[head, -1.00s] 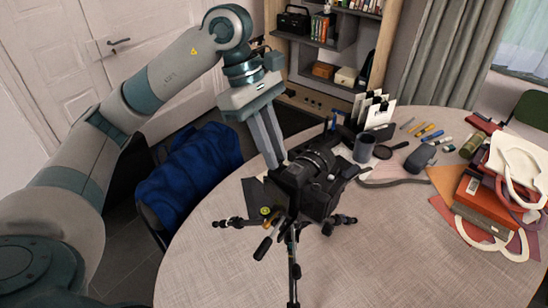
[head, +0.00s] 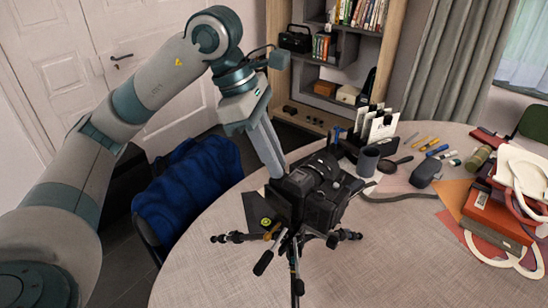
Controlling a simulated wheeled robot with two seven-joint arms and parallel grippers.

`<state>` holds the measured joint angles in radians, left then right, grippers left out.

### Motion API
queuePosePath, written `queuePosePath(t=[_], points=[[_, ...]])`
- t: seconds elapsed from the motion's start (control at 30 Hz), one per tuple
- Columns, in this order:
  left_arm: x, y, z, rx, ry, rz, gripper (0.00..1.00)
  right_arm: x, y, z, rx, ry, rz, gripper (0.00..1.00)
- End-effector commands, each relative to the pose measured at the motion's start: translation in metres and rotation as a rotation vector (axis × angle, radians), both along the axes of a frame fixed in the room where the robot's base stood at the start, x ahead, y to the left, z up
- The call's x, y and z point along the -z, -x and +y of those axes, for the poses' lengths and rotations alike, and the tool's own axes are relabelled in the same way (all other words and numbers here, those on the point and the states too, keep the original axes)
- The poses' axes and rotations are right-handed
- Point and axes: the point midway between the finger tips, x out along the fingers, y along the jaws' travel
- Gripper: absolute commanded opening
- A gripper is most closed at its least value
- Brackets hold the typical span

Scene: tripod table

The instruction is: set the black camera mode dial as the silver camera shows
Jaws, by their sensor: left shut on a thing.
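The black camera (head: 326,207) sits on a small tripod (head: 294,262) on the table, in the middle of the head view. My left gripper (head: 277,174) reaches down from the upper left. Its long fingers are close together, with their tips at the top left of the black camera body. It is shut on the mode dial, which the fingertips hide, so its setting cannot be read. No silver camera can be made out in this view. My right gripper is not in view.
A grey mug (head: 367,161), a card holder (head: 377,130), a magnifier (head: 392,164), a dark pouch (head: 425,173) and several pens stand or lie behind the camera. Books and papers (head: 497,208) fill the right side. The round table's front (head: 390,265) is clear.

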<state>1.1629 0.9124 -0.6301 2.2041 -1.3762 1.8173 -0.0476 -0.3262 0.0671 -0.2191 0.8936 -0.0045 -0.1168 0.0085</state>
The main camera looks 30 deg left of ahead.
Motion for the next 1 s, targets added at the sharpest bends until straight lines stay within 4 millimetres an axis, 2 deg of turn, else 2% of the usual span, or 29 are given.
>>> queuePosePath(t=[0.07,0.1,0.17,0.67,1.0], points=[[-0.002,-0.001,0.000,-0.001,0.001,-0.003,0.00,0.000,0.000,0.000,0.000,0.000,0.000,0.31],[-0.002,-0.001,0.000,-0.001,0.001,-0.003,0.19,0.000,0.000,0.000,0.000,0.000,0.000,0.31],[-0.001,-0.001,0.000,-0.001,0.001,-0.003,0.33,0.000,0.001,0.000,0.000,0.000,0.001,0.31],[-0.001,0.000,-0.001,0.025,0.002,0.001,0.33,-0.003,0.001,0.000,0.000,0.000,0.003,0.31],[-0.004,-0.002,0.000,0.190,0.003,0.004,0.33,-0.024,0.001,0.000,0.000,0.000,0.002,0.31]])
